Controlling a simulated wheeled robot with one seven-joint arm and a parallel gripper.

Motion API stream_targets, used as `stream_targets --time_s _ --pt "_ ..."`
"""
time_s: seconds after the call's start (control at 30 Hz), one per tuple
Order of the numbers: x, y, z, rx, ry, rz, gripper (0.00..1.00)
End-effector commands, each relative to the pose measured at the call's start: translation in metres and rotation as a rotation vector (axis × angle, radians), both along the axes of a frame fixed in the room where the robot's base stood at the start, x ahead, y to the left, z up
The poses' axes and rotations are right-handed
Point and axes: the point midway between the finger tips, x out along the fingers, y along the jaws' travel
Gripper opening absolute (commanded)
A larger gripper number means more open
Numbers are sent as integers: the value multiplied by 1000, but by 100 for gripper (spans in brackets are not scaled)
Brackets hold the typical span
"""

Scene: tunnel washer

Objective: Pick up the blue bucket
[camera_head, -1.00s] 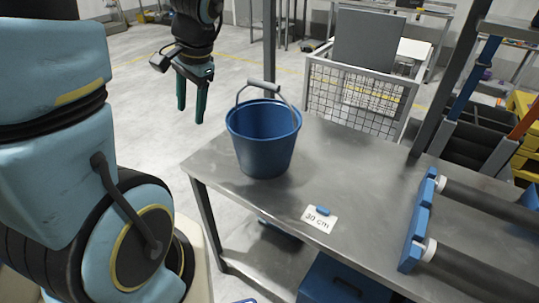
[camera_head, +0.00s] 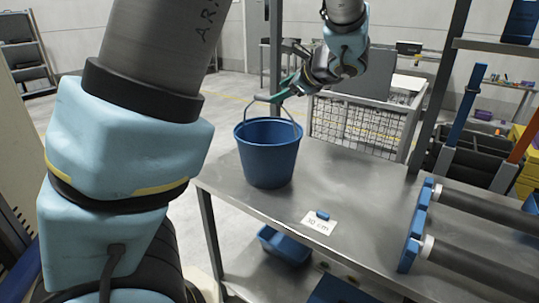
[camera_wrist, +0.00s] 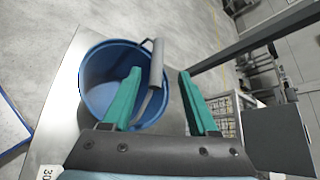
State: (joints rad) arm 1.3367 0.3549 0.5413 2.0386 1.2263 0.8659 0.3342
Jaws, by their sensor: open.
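The blue bucket (camera_head: 268,158) stands upright on the near left end of the metal table (camera_head: 330,185). Its wire handle is raised, with a grey grip (camera_head: 272,97) at the top. In the head view my gripper (camera_head: 283,93) is at the bucket's handle grip, its green fingers pointing down and left. In the wrist view the two green fingers (camera_wrist: 158,88) are apart, and the handle grip (camera_wrist: 156,62) lies in the gap close to the left finger. The bucket (camera_wrist: 105,85) shows below and left, empty inside. I cannot tell whether a finger touches the grip.
A small card with a blue piece (camera_head: 320,222) lies on the table. Blue-ended rollers (camera_head: 420,225) lie at the right. A wire mesh cart (camera_head: 360,125) stands behind the table, near my arm. A blue bin (camera_head: 285,245) sits on the shelf below.

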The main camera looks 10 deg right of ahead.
Motion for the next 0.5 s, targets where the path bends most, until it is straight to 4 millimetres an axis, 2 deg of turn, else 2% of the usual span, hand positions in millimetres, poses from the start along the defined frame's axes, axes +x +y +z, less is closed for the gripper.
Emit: stream_targets --time_s 0.1,0.33,0.5 --pt "12 6 -7 3 0 1 60" --pt "25 12 -17 3 2 0 60" --pt "44 22 -32 2 2 3 60"
